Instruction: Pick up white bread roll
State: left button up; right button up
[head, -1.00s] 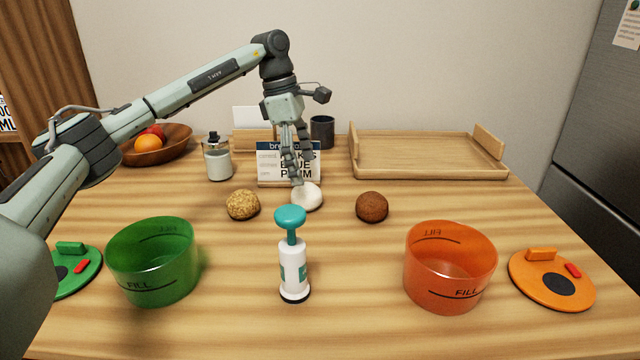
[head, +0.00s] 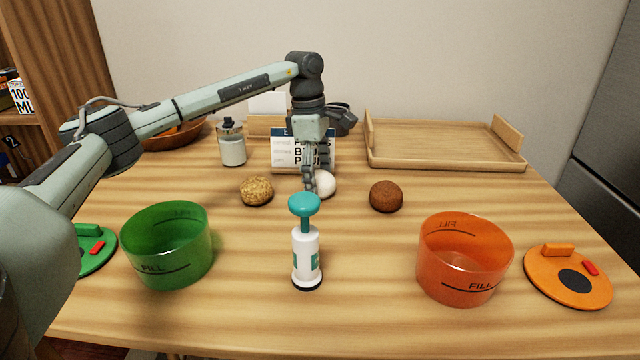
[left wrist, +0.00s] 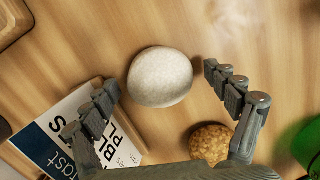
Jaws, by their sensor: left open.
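The white bread roll (head: 326,184) lies on the wooden table, behind the teal-topped pump bottle, and my left gripper partly hides it in the head view. In the left wrist view the roll (left wrist: 160,77) is round and pale, just beyond the fingertips and roughly centred between them. My left gripper (head: 312,186) points down at the roll with its fingers spread; in the left wrist view the open gripper (left wrist: 162,84) holds nothing. My right gripper is not in view.
A seeded roll (head: 257,191) and a brown roll (head: 386,197) lie on either side. A printed card (head: 290,152) stands close behind. The pump bottle (head: 306,258) stands in front, between a green tub (head: 168,250) and an orange tub (head: 463,262). A wooden tray (head: 445,148) is at back right.

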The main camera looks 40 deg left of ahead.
pick_arm(q)
jog(key=c, duration=1.2)
jog(key=shift+c, duration=0.2)
